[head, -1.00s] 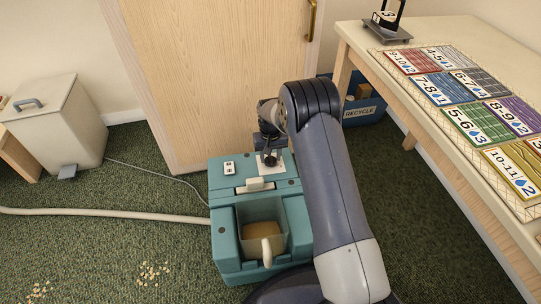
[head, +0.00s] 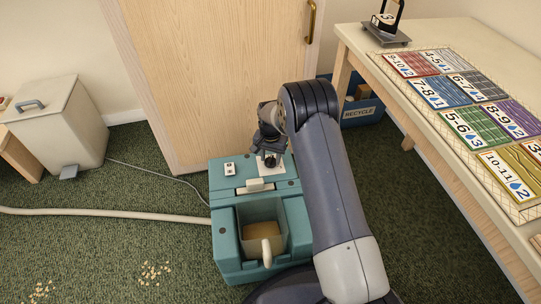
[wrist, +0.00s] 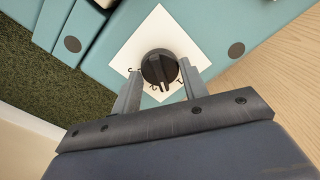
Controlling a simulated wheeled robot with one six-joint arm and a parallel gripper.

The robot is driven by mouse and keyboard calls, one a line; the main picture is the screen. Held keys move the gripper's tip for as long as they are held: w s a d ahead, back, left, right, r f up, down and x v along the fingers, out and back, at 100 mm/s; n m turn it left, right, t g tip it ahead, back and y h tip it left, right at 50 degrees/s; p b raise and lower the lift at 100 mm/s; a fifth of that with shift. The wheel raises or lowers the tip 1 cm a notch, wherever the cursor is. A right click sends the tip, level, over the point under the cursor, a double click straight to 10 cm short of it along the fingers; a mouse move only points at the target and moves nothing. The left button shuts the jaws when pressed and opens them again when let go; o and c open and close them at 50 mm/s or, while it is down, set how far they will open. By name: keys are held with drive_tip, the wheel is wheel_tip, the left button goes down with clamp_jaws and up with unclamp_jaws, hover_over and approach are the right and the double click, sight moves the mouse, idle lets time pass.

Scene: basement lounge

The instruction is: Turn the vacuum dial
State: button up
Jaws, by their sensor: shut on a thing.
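The vacuum (head: 222,190) is a teal box on the carpet with a clear bin in front. Its black round dial (wrist: 158,68) sits on a white square plate (wrist: 190,45) with printed marks, and its white pointer line faces toward my gripper's palm in the wrist view. My gripper (wrist: 160,82) is shut on the dial, one finger on each side. In the head view my gripper (head: 269,158) comes down onto the plate at the back of the vacuum and mostly hides the dial.
A pale hose (head: 110,215) and a thin cord run left from the vacuum. A wooden door (head: 215,80) stands behind it. A table (head: 430,37) with cards is at right, a blue recycle bin (head: 362,115) behind, and a pedal bin (head: 60,125) at left.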

sight(270, 159)
drive_tip(key=m, duration=0.5)
drive_tip(key=shift+m+p, duration=0.3)
drive_tip(key=shift+m, duration=0.1)
idle(0.4)
drive_tip(key=o, duration=1)
drive_tip(key=shift+c, duration=0.2)
wheel_tip(270, 159, up, 11)
drive_tip(key=p, duration=0.3)
drive_tip(key=shift+f, duration=0.2)
wheel_tip(270, 159, down, 11)
drive_tip(key=b, duration=0.3)
drive_tip(key=shift+r, duration=0.2)
